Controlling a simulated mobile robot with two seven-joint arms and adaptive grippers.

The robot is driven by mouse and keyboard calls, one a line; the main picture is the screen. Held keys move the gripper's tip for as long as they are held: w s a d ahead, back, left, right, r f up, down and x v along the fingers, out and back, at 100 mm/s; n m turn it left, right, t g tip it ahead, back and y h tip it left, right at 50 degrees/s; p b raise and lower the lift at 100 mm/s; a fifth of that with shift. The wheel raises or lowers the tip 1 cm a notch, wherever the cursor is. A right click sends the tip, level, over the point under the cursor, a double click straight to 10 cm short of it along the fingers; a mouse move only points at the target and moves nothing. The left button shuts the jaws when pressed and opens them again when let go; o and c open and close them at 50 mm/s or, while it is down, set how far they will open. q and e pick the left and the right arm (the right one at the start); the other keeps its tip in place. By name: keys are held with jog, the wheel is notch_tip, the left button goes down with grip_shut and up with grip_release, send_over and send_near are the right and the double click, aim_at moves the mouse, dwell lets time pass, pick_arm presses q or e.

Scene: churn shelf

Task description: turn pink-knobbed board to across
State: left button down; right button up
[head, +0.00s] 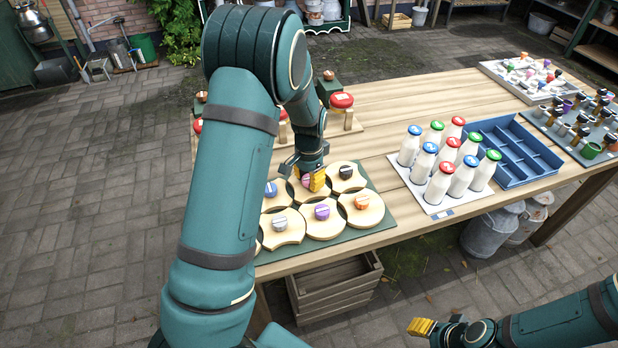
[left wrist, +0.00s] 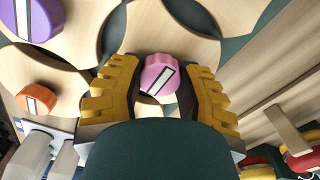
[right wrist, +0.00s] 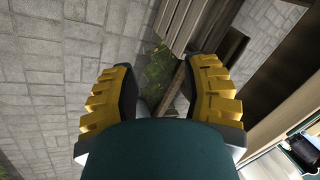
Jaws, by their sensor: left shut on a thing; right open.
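The pink knob (left wrist: 160,74) with a white bar mark sits between the yellow fingers of my left gripper (left wrist: 160,88) in the left wrist view. The gripper is shut on it from above. In the head view the pink knob (head: 306,181) shows partly beside the left fingers (head: 312,180). The bar on the knob runs slantwise in the left wrist view. My right gripper (right wrist: 160,100) is open and empty, away from the table at lower right in the head view (head: 422,327).
Wooden boards with purple (head: 322,212), orange (head: 361,202), grey (head: 279,223), blue (head: 271,189) and black (head: 346,172) knobs surround it on a green base (head: 379,222). Milk bottles (head: 440,183) and a blue crate (head: 515,152) stand to the right. Red-topped items (head: 342,101) stand behind.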

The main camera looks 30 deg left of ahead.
pick_arm(q)
jog(key=shift+n, duration=0.3)
pick_arm(e)
jog(key=shift+r, duration=0.2)
pick_arm(q)
jog(key=n+p, duration=0.2)
jog(key=n, duration=0.1)
jog(key=shift+r+n, duration=0.1)
jog(key=shift+n, duration=0.2)
jog(key=n+p, duration=0.2)
jog(key=n, duration=0.3)
jog(key=shift+n, duration=0.3)
jog(key=n+p, duration=0.1)
jog(key=n, duration=0.1)
jog(key=shift+n, duration=0.3)
jog(key=n+p, duration=0.2)
jog(key=n, duration=0.3)
jog(key=shift+p, duration=0.4)
pick_arm(e)
notch_tip(320, 180, up, 8)
jog(key=w, duration=0.1)
jog(key=shift+w+d+f+t, duration=0.15)
jog(key=shift+w+d+t, duration=0.1)
jog(key=shift+w+t, duration=0.05)
pick_arm(q)
jog(key=shift+n, duration=0.4)
jog(key=c, duration=0.5)
grip_release()
